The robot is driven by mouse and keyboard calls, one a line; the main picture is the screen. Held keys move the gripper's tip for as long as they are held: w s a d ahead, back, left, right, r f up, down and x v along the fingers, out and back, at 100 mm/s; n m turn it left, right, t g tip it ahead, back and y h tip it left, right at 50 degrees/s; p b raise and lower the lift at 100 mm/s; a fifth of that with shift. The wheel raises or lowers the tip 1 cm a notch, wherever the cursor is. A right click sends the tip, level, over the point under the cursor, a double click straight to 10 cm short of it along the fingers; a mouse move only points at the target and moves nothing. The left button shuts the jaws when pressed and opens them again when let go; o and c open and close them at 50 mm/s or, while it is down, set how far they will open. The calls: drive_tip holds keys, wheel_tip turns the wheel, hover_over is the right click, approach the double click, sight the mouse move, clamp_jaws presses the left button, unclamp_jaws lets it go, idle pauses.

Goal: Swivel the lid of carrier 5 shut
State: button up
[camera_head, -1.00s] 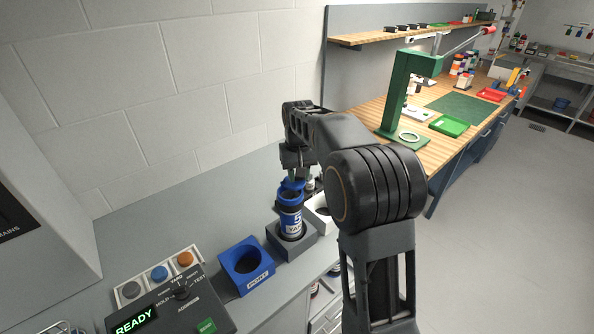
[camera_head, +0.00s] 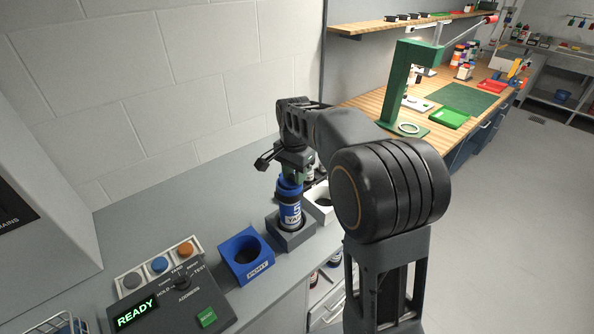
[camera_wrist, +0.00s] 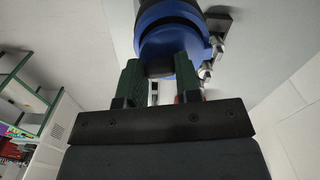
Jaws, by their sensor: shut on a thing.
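Carrier 5 (camera_head: 291,213) is a dark-and-blue canister with a white label showing a 5. It stands upright in a grey holder (camera_head: 291,237). Its blue lid (camera_head: 289,187) appears over the canister's top, and I cannot tell whether it is fully lined up. My gripper (camera_head: 293,175) is just above the lid, pointing down. In the wrist view, the green fingers of my gripper (camera_wrist: 159,66) are shut on a dark tab at the edge of the blue lid (camera_wrist: 172,40). Metal catches show at the lid's right side there.
An empty blue holder (camera_head: 246,257) stands left of the grey one, and a white holder (camera_head: 320,201) stands close on the right. A control box (camera_head: 172,303) reading READY is at the front left. The counter behind the blue holder is clear.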

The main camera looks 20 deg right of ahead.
sight(292, 182)
drive_tip(key=shift+s+a+m, duration=0.2)
drive_tip(key=shift+a+m, duration=0.2)
drive_tip(key=shift+m, duration=0.5)
drive_tip(key=o, duration=0.9)
drive_tip(key=shift+r, duration=0.1)
wheel_tip(292, 182, up, 14)
drive_tip(key=shift+f, duration=0.2)
